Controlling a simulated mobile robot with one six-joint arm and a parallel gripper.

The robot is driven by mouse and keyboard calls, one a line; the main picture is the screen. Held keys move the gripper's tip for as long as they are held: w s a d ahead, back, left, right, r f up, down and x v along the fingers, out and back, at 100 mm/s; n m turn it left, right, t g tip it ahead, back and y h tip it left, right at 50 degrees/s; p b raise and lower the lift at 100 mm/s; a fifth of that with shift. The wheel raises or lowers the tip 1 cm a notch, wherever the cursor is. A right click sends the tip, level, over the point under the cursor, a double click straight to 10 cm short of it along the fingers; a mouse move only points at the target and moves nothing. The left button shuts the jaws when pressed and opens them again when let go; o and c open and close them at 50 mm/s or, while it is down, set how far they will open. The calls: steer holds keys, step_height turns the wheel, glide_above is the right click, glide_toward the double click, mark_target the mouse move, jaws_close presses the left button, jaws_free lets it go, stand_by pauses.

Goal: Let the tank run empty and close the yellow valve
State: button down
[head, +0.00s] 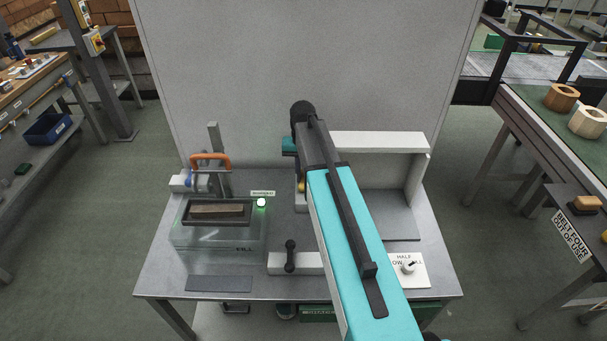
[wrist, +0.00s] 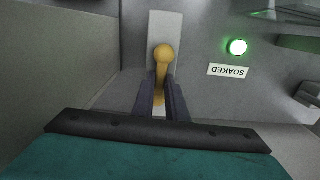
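The yellow valve (wrist: 163,58) has a round-ended lever on a pale mount in the wrist view. My gripper (wrist: 161,88) has its two dark fingers on either side of the lever, close against it, so it looks shut on it. In the head view only a bit of the yellow valve (head: 301,187) shows beside my arm, which hides my fingertips. The clear tank (head: 205,240) with a FILL mark stands at the left of the bench. I cannot make out a water level in it. A brown brick (head: 218,211) sits in a dark holder above the tank.
A green lamp (head: 261,203) is lit by a SOAKED label, also in the wrist view (wrist: 237,47). An orange handle (head: 211,158) stands behind the tank. A black lever (head: 290,256) and a dial plate (head: 408,267) are at the front. A white-topped shelf (head: 378,141) stands right.

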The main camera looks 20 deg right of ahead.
steer(key=shift+m, duration=0.7)
steer(key=c, duration=1.8)
jaws_free()
steer(key=shift+d, duration=0.1)
steer(key=shift+o, duration=0.2)
step_height(320, 180, up, 14)
steer(key=b, duration=0.3)
steer(key=shift+b, duration=0.4)
steer(key=shift+s+f, duration=0.1)
steer(key=shift+f, duration=0.05)
